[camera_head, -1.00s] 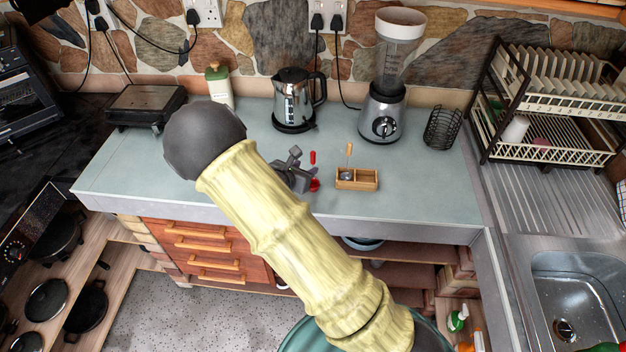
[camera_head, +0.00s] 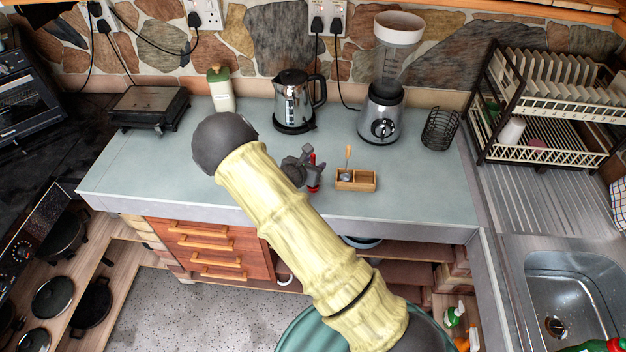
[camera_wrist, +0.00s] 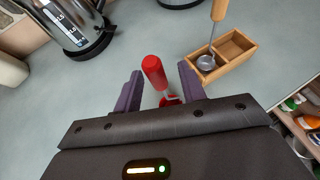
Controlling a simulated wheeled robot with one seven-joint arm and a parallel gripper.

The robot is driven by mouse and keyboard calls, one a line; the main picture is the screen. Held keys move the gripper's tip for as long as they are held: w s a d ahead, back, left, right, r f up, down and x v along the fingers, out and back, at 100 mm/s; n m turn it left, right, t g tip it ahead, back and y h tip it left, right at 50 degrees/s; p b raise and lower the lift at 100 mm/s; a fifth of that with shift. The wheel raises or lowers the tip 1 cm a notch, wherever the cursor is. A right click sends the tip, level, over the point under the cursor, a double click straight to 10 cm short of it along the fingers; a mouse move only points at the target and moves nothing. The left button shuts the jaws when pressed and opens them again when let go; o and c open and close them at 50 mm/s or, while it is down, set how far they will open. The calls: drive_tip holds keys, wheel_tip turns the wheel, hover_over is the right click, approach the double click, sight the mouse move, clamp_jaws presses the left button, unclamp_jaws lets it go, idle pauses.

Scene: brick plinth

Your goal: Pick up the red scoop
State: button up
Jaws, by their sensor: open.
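The red scoop (camera_wrist: 154,73) stands between the two purple fingers of my gripper (camera_wrist: 160,90) in the wrist view. Its red handle points up and away, and its lower end is partly hidden by the gripper body. In the head view the red scoop (camera_head: 312,161) shows as a thin red strip beside my gripper (camera_head: 312,176), above the counter. The fingers are open, with a gap on both sides of the handle. My arm hides part of the counter in the head view.
A wooden two-compartment box (camera_head: 356,186) stands right of the scoop, with a wooden-handled metal scoop (camera_head: 347,160) in it. A kettle (camera_head: 294,100), a blender (camera_head: 381,118) and a wire holder (camera_head: 440,128) stand behind.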

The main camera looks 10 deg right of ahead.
drive_tip(key=shift+x, duration=1.05)
drive_tip(key=shift+c, duration=0.4)
clamp_jaws()
